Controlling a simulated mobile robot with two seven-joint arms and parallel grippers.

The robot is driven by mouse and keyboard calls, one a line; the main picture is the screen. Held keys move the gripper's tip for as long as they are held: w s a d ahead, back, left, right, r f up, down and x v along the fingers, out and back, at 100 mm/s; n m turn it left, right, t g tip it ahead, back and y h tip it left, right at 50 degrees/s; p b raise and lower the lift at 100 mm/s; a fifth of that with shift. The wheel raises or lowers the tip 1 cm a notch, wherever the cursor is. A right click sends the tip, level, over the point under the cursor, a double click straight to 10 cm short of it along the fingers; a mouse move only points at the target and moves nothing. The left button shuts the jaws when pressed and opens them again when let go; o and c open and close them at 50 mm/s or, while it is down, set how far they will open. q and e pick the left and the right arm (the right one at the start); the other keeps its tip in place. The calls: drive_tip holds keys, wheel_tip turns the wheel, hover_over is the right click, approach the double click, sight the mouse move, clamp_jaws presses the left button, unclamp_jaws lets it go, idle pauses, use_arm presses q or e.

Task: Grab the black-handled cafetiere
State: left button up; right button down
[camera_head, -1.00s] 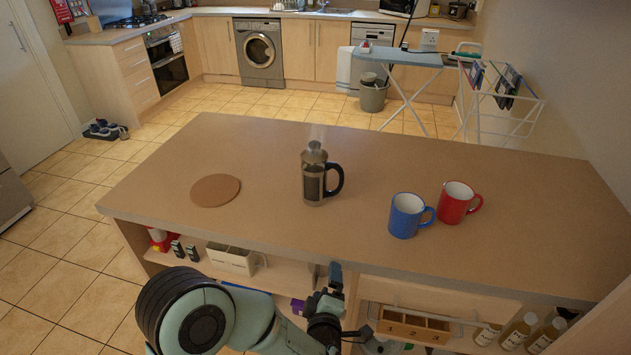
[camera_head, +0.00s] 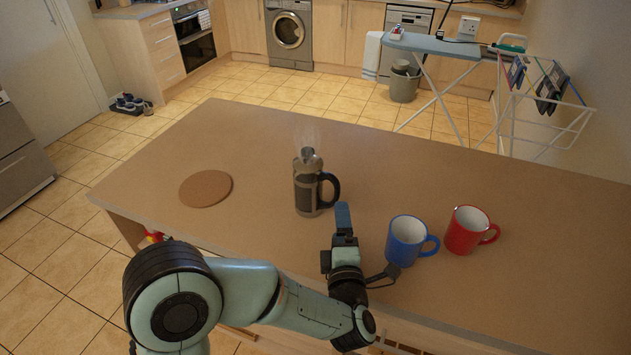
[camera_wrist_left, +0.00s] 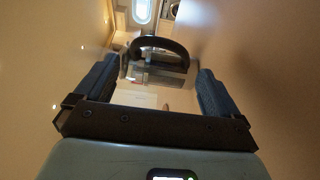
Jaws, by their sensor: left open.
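The black-handled cafetiere (camera_head: 307,187) stands upright on the counter, steaming faintly, with its handle on the right side. My left gripper (camera_head: 343,222) is just in front and to the right of it, over the counter. In the left wrist view the gripper (camera_wrist_left: 158,88) is open, its two blue-grey fingers apart. The cafetiere's dark handle (camera_wrist_left: 160,44) shows ahead between the fingers. The cafetiere body (camera_wrist_left: 155,72) lies beyond the handle. I cannot tell that any finger touches it. My right gripper is not in view.
A blue mug (camera_head: 406,240) stands close to the right of my left gripper, and a red mug (camera_head: 467,230) stands beyond it. A round cork mat (camera_head: 206,188) lies left of the cafetiere. The counter (camera_head: 250,140) is clear behind these things.

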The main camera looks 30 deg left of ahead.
sight(334, 195)
use_arm(q)
drive_tip(key=p+x, duration=0.1)
drive_tip(key=x, duration=1)
drive_tip(key=shift+a, duration=0.3)
clamp_jaws()
